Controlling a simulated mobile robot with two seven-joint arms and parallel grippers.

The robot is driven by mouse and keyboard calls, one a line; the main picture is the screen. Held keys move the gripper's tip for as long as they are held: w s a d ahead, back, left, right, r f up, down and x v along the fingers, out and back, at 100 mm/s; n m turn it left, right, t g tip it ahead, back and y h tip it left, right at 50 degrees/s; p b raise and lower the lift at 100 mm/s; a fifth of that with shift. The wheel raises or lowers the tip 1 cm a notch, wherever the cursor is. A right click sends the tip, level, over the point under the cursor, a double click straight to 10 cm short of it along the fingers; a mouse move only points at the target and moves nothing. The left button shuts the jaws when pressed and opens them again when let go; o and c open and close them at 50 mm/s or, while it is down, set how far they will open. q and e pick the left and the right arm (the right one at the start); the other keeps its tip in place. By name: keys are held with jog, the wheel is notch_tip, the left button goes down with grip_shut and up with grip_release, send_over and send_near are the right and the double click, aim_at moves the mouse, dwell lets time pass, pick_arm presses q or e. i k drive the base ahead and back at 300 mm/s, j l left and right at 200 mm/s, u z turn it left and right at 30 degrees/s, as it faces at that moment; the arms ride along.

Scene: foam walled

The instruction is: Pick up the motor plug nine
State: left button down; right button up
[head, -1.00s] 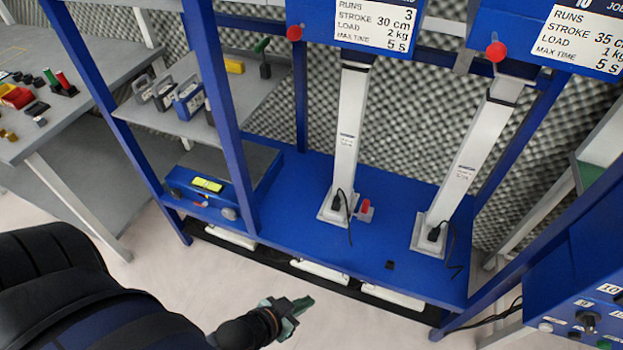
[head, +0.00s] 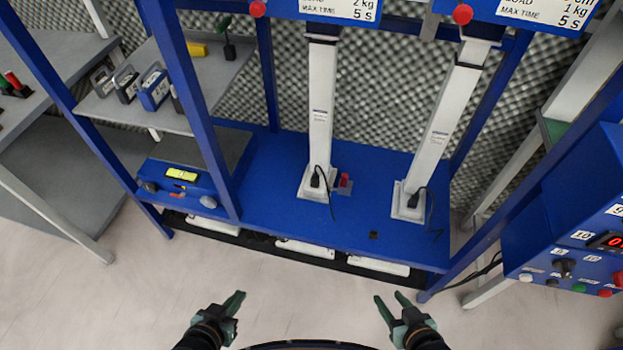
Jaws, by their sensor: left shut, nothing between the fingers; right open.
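Two black motor plugs with cables sit at the feet of the white columns: one plug (head: 316,180) on the left column (head: 320,120), one plug (head: 413,201) on the right column (head: 441,135). No number is readable on either plug, so I cannot tell from them which is nine. My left gripper (head: 238,297) is shut and empty, low in the view, in front of the blue bench. My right gripper (head: 388,299) is open and empty, also in front of the bench. Both are apart from the plugs.
The blue bench (head: 275,215) carries a red switch (head: 345,180) and a small black piece (head: 374,235). A blue post (head: 190,110) stands left of the columns. A control box (head: 570,240) is at right. The floor in front is clear.

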aim_at(314, 180)
jog(key=i+l+z, duration=0.15)
jog(key=i+z, duration=0.15)
jog(key=i, duration=0.15)
jog(key=i+z, duration=0.25)
jog(key=i, duration=0.2)
